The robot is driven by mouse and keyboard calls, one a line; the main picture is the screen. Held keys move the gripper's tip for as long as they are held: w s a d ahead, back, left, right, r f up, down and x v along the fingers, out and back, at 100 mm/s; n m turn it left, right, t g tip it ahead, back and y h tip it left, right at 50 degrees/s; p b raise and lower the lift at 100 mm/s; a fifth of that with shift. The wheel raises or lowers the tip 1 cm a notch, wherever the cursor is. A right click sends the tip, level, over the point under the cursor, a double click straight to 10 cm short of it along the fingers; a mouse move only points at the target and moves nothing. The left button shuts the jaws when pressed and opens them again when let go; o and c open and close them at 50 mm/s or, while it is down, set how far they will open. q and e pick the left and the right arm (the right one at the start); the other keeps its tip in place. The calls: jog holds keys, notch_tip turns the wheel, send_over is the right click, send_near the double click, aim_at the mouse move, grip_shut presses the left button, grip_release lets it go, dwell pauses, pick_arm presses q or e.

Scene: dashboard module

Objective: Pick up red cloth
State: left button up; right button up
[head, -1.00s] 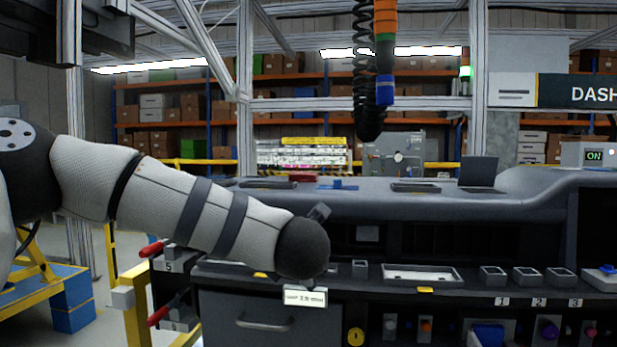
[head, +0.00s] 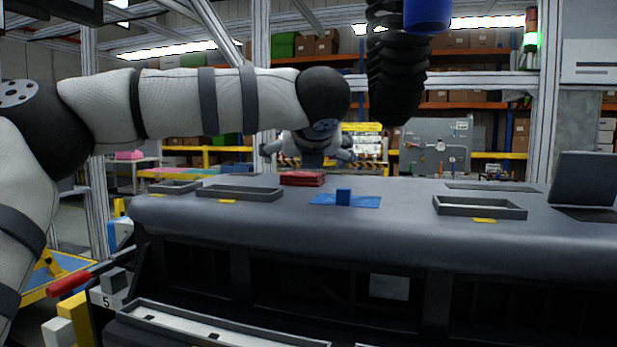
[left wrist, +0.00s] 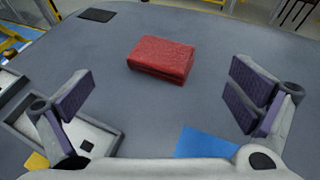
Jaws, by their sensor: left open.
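The red cloth (head: 302,178) lies folded on top of the grey dashboard, towards its far edge. In the left wrist view the folded cloth (left wrist: 161,59) lies flat on the grey surface, ahead of the fingers and between their lines. My left gripper (head: 307,150) hangs above the dashboard, with the cloth below it in the head view. In the left wrist view my left gripper (left wrist: 158,112) has its fingers wide apart with nothing between them. My right gripper is not in view.
Grey trays (head: 240,193) stand left, and another tray (head: 480,207) stands right. A black coiled hose (head: 396,70) hangs above. The surface around the cloth is clear.

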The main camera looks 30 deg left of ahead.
aim_at(302, 173)
pick_arm(q)
jog(key=x, duration=0.8)
jog(key=shift+d+f, duration=0.15)
jog(key=shift+f, duration=0.15)
jog(key=c, duration=1)
